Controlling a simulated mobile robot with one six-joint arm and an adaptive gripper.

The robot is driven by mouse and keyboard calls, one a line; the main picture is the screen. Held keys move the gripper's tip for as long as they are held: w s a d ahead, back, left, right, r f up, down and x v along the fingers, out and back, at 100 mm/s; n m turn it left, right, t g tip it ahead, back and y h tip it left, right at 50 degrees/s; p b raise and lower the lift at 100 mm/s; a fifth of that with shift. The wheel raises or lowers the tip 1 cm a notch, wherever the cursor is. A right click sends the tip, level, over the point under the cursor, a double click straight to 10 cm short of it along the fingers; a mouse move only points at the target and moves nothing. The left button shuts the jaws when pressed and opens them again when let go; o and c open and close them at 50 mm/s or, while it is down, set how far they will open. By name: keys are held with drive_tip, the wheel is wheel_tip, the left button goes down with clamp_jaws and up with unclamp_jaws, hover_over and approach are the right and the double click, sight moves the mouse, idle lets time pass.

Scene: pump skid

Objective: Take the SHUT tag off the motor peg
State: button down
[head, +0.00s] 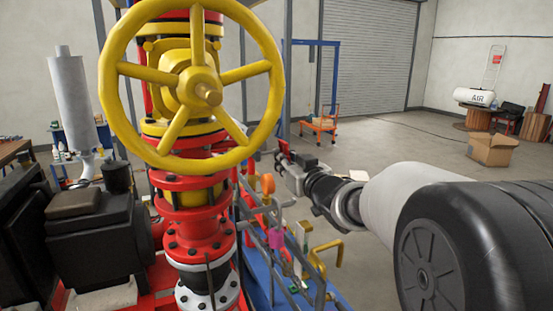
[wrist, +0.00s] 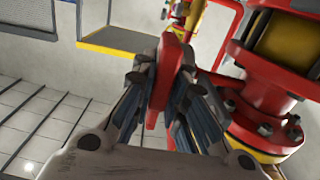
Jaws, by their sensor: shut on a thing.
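My gripper (wrist: 163,78) is shut on a flat red tag (wrist: 167,65), which stands edge-on between its fingers in the wrist view. No lettering on the tag can be read, so I cannot confirm that it says SHUT. In the head view my gripper (head: 287,166) is right of the big yellow handwheel, and a small bit of red (head: 284,148) shows at its tip. I cannot make out the motor peg, nor tell whether the tag still touches it.
The yellow handwheel (head: 207,95) on the red valve stack (head: 196,232) stands left of my gripper. Thin pipes and coloured handles, including an orange one (head: 268,184), rise below it. In the wrist view a red flange (wrist: 268,100) is close on the right.

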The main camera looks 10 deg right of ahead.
drive_tip(key=d, duration=0.1)
drive_tip(key=d+p, duration=0.1)
drive_tip(key=d, duration=0.1)
drive_tip(key=d+p, duration=0.1)
drive_tip(key=shift+w+d+r, duration=0.3)
drive_tip(key=shift+w+r, duration=0.05)
drive_tip(key=shift+f, duration=0.1)
idle(0.6)
